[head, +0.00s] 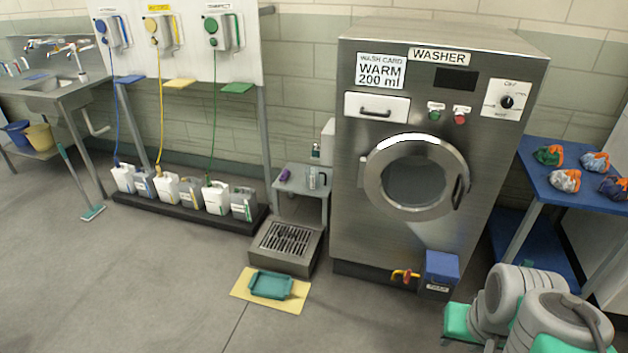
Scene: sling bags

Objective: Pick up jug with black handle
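A small clear-looking jug with a dark handle (312,179) stands upright on a low grey side table (291,193), just left of the washer. Its handle appears to be on its right side. A purple item (285,175) lies to its left on the same table, and a small bottle (316,152) shows behind it. The jug is small in the picture, so its markings cannot be read. My grey arm links show at the lower right, far from the jug. My gripper is not in view.
A steel washer (436,69) stands right of the jug. A drain grate (284,238) and a teal tray (271,285) on a yellow mat (239,286) lie in front of the table. Several canisters (164,188) line the wall. The left foreground floor is clear.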

